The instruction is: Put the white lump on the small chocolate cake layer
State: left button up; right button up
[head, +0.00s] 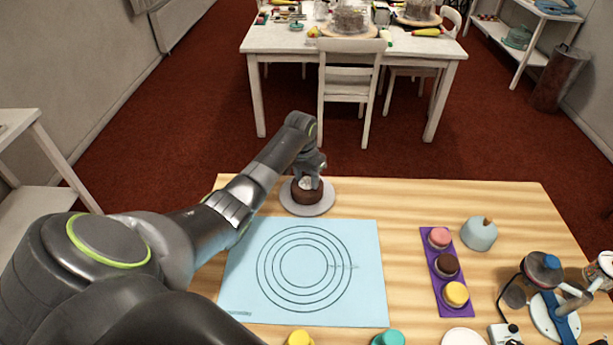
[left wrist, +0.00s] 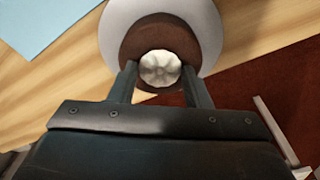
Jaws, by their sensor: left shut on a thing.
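The small chocolate cake layer (head: 306,197) is a brown disc on a round pale plate (head: 318,209) at the table's far edge. It also shows in the left wrist view (left wrist: 137,42). The white lump (left wrist: 160,68), ridged and round, is between the fingers of my left gripper (left wrist: 160,82), which is shut on it. In the head view the lump (head: 305,184) is over the cake layer, partly hidden by the gripper. I cannot tell whether it touches the cake. My right gripper is not in view.
A light blue mat with printed circles (head: 365,290) lies in front of the plate. A purple strip (head: 437,285) holds pink, brown and yellow rounds. A grey-blue dome (head: 479,234) stands right of it. A stand-like device (head: 555,315) is at the right edge. The wood between mat and strip is clear.

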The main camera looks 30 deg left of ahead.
aim_at(303, 185)
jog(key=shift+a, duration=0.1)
pick_arm(q)
jog(key=o, duration=1)
jog(key=shift+f, duration=0.1)
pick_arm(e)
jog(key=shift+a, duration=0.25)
pick_arm(q)
jog(key=r, duration=0.4)
jog(key=s+r+b, duration=0.1)
jog(key=r, duration=0.7)
jog(key=shift+s+r+b, duration=0.15)
jog(key=shift+b, duration=0.15)
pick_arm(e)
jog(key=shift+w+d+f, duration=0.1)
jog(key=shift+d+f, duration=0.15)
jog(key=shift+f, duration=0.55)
